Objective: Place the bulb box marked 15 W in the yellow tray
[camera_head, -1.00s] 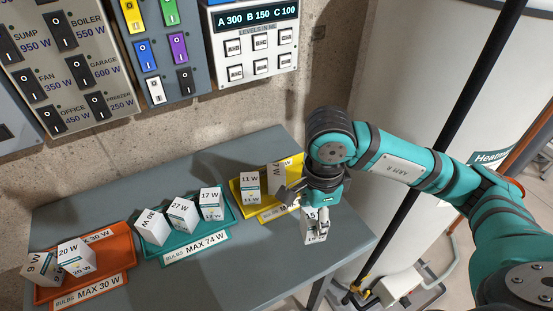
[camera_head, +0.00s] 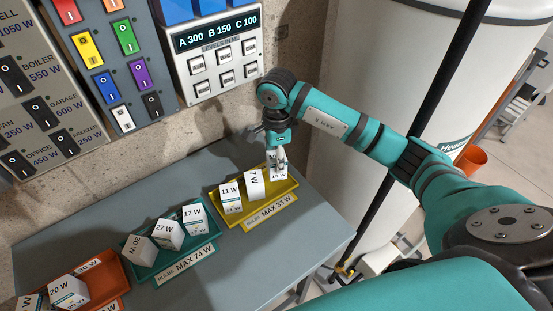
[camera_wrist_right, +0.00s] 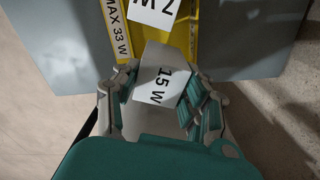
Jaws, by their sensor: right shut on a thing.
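The white bulb box marked 15 W (camera_wrist_right: 163,87) is between the fingers of my right gripper (camera_wrist_right: 165,100), which is shut on it. In the head view the right gripper (camera_head: 277,160) holds this box at the right end of the yellow tray (camera_head: 259,211), marked MAX 33 W. I cannot tell whether the box touches the tray floor. The 11 W box (camera_head: 231,198) and the 7 W box (camera_head: 254,184) stand in the yellow tray, left of the held box. In the wrist view the 7 W box (camera_wrist_right: 155,12) is just ahead. My left gripper is not in view.
The teal tray (camera_head: 207,236), marked MAX 74 W, holds boxes of 30 W, 27 W and 17 W. An orange tray (camera_head: 109,273) with boxes is at lower left. The wall with panels rises behind; a white tank (camera_head: 385,60) stands right.

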